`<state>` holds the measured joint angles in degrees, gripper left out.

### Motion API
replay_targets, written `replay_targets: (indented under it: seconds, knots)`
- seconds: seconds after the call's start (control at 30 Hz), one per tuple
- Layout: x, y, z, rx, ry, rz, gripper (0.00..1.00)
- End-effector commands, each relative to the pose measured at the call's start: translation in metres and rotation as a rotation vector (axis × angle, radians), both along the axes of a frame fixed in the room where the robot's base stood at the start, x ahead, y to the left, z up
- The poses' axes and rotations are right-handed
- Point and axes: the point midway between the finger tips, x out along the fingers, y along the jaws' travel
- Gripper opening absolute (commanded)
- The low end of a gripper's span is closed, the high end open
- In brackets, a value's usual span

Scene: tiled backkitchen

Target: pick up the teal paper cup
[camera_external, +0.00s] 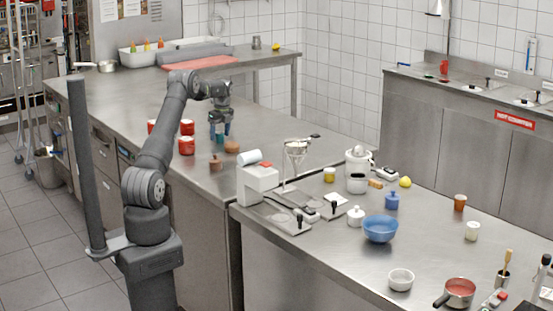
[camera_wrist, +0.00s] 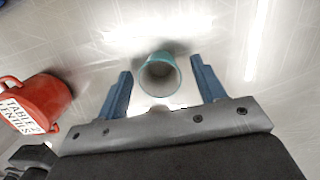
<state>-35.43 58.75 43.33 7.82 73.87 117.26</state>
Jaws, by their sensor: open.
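The teal paper cup (camera_wrist: 158,75) stands on the steel counter, its round open mouth showing in the wrist view. It sits between and slightly beyond the two blue fingertips of my gripper (camera_wrist: 163,88), with a gap on each side. My gripper is open and empty. In the external view my gripper (camera_external: 219,132) points down over the far counter. The cup shows there as a small teal patch (camera_external: 220,140) under it, partly hidden by the fingers.
A red labelled mug (camera_wrist: 40,102) stands left of my gripper in the wrist view. In the external view red mugs (camera_external: 187,146) stand to the left, and brown items (camera_external: 232,146) stand close on the right. The counter behind is mostly clear (camera_external: 262,125).

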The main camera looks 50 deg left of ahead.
Motion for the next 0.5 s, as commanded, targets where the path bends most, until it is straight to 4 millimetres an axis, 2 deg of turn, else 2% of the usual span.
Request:
replay_targets:
  seconds: [0.1, 0.37, 0.5]
  knots:
    - [-0.0003, 0.0018, -0.0118, 0.0, 0.001, 0.0, 0.63]
    - [-0.0002, 0.002, -0.0135, 0.0, 0.0, 0.001, 0.63]
    - [-0.0002, 0.0021, -0.0133, 0.0, 0.0, 0.001, 0.36]
